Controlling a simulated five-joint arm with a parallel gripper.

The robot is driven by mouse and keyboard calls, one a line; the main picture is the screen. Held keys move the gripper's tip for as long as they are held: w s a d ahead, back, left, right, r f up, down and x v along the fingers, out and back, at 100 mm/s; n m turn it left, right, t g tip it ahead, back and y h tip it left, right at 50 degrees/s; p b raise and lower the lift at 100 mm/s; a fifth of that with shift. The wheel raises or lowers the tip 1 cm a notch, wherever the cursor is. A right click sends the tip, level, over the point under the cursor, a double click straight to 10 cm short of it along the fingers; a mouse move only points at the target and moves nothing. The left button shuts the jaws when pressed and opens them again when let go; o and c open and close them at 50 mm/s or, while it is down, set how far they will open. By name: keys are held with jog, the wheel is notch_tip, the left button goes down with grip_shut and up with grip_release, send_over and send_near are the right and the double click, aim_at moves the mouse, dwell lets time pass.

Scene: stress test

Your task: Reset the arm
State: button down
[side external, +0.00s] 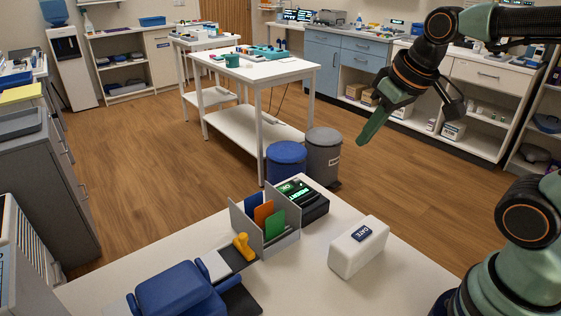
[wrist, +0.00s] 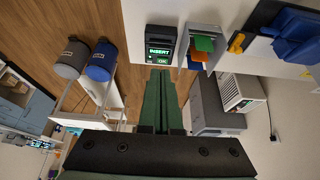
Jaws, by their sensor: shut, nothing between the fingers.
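My gripper (side external: 374,126) is at the upper right in the side view, raised above and beyond the white table (side external: 320,292). Its green fingers are closed together, point down and to the left, and hold nothing. In the wrist view the shut fingers (wrist: 160,78) reach up from the dark mount to just below the black terminal. That terminal shows a lit green screen reading INSERT and stands at the table's far edge in the side view (side external: 306,203). No object touches my gripper in either view.
A grey divider (side external: 277,243) holds blue, orange and green cards. A white DATE box (side external: 358,247), a yellow-handled item (side external: 243,247) and a blue device (side external: 175,292) are on the table. Blue (side external: 286,163) and grey bins (side external: 323,158) stand behind. The air around my gripper looks clear.

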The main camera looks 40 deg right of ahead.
jog(key=shift+s+a+f+t, duration=0.1)
jog(key=shift+s+f+t, duration=0.05)
jog(key=shift+s+f, duration=0.35)
jog(key=shift+s+f+t, duration=0.15)
jog(key=shift+s+f, duration=0.1)
jog(key=shift+s, duration=0.35)
